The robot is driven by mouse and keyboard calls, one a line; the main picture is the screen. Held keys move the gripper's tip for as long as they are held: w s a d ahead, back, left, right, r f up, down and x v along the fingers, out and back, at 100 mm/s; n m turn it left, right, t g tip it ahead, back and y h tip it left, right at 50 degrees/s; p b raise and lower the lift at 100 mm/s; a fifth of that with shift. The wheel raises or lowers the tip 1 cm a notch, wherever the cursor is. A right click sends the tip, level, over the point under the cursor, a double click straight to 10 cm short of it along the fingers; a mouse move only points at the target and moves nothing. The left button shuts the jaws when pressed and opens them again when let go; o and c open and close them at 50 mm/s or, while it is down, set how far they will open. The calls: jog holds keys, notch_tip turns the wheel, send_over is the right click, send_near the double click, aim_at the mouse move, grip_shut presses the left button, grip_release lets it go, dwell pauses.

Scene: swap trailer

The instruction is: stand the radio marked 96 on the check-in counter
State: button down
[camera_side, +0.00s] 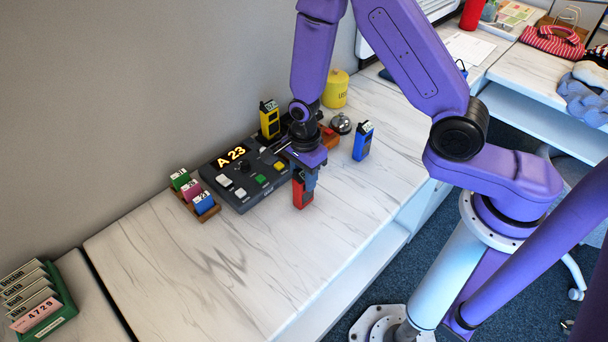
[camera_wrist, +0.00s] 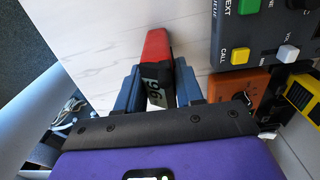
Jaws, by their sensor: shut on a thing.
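The red radio (camera_side: 303,192) is between the fingers of my gripper (camera_side: 306,177), over the pale marbled counter (camera_side: 235,262). A yellow radio (camera_side: 269,118) stands behind the panel, and a blue radio (camera_side: 363,141) stands to the right.
A dark control panel (camera_side: 238,187) reading A 23 lies left of the gripper. An orange block (camera_wrist: 244,88) is close by. A bell (camera_side: 341,125) and yellow canister (camera_side: 336,90) stand behind. A small tag rack (camera_side: 207,214) is left. Counter in front is clear.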

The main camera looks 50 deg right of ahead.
jog(key=shift+f, duration=0.1)
jog(key=c, duration=0.7)
grip_release()
notch_tip(320, 180, up, 12)
jog(key=shift+r, duration=0.15)
